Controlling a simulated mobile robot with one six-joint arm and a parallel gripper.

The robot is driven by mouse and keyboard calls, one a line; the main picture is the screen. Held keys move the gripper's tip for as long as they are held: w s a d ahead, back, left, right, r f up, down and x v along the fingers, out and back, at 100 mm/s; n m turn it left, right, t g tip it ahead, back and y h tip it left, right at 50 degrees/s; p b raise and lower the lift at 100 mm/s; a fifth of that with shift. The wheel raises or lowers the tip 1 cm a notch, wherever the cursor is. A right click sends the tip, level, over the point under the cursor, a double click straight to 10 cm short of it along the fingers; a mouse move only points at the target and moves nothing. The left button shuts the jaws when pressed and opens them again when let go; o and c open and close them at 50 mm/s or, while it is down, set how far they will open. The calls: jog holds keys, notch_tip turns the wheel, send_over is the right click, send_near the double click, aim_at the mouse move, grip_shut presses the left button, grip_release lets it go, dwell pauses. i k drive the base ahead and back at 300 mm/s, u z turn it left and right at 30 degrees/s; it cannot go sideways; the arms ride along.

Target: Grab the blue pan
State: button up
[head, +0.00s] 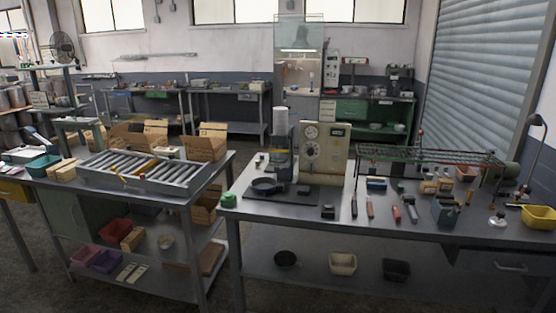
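A small dark round pan (266,186), which looks blue-black, lies on a dark mat (300,196) near the left end of the right-hand workbench. It sits just in front of an upright bench machine. My gripper is not in view, so nothing shows of its place or whether it holds anything. The pan's handle is hard to make out at this size.
The machine (281,155) and a beige control box (324,152) stand behind the pan. A green object (229,200) is at the bench's left corner. Tools and a wire rack (430,155) crowd the right. A roller tray (150,172) is on the left bench.

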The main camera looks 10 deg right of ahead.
aim_at(259, 185)
jog(key=i, duration=0.9)
jog(key=z, duration=0.95)
jog(key=i, duration=0.4)
jog(key=u, duration=0.2)
